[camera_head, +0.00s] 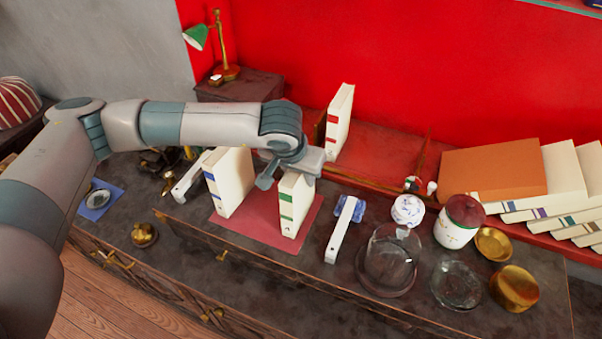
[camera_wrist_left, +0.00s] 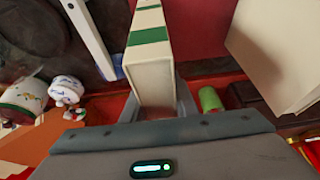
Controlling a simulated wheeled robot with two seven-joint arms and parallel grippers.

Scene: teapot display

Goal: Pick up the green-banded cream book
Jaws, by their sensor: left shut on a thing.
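The green-banded cream book (camera_head: 289,207) stands upright on the red mat (camera_head: 262,213) in the head view. My left gripper (camera_head: 289,174) reaches it from above and behind and is shut on its upper part. In the left wrist view the same book (camera_wrist_left: 150,62), with its green bands, sits between the fingers of my left gripper (camera_wrist_left: 160,100). The head view does not clearly show whether the book's foot touches the mat. My right gripper is in neither view.
A blue-banded cream book (camera_head: 229,180) stands close left on the mat. A white bar (camera_head: 340,230), glass dome (camera_head: 388,262), lidded jar (camera_head: 460,220) and brass pot (camera_head: 514,288) are to the right. A red-banded book (camera_head: 340,122) stands behind. Leaning books (camera_head: 495,172) fill the far right.

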